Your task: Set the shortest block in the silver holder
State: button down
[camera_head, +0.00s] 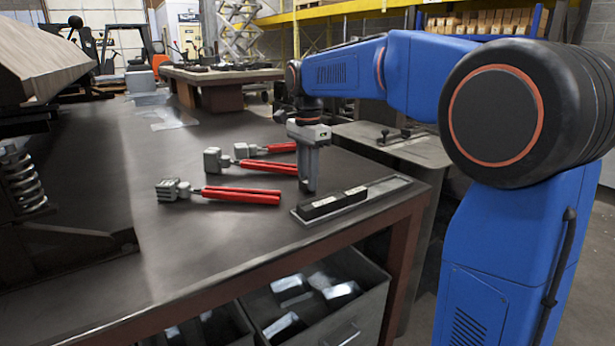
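The silver holder (391,185) is a shallow tray near the right edge of the dark table. Two black blocks, a left one (319,207) and a right one (355,194), lie end to end in it. The right end of the holder is bare. My gripper (307,186) points straight down just behind the holder's left part. A small dark shape shows at its fingertips; I cannot tell whether it is a block or the finger ends. Whether the fingers are open or shut is unclear from this angle. No other loose block is clearly visible on the table.
Several red-handled tools (235,195) lie left of my gripper. A machine with a spring (22,180) stands at the far left. An open drawer (340,318) with metal pieces is below the table edge. The table's front middle is clear.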

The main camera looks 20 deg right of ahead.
notch_tip(320, 180, up, 9)
dwell(1.0)
